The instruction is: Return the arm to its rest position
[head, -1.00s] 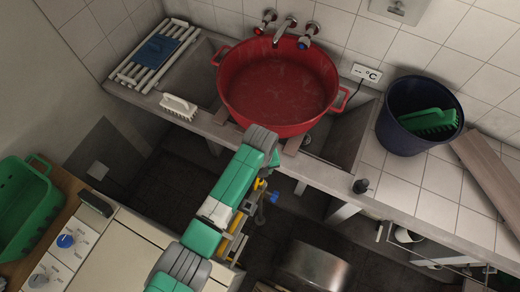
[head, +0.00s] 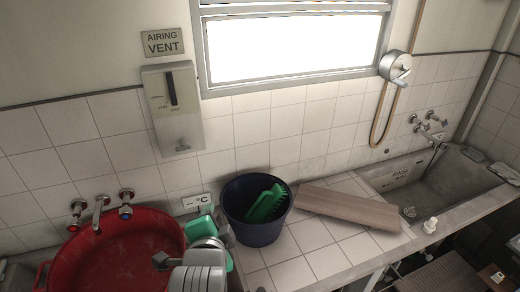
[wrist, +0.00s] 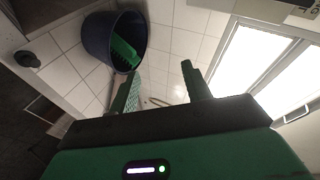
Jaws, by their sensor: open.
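My gripper (wrist: 160,82) is open in the wrist view, its two dark green fingers apart with nothing held between them. In the head view my green and grey arm rises from the bottom edge, over the right side of the red basin and just left of the dark blue bucket (head: 240,225). The fingers are not clear there. The bucket, with a green brush (head: 266,204) in it, also shows beyond the fingers at the upper left of the wrist view (wrist: 98,35).
The red basin (head: 120,255) sits below the wall taps at left. A wooden board (head: 345,207) lies on the tiled counter (head: 310,237). A concrete sink (head: 440,187) is at right. A dispenser (head: 172,108) and a window (head: 295,45) are on the wall.

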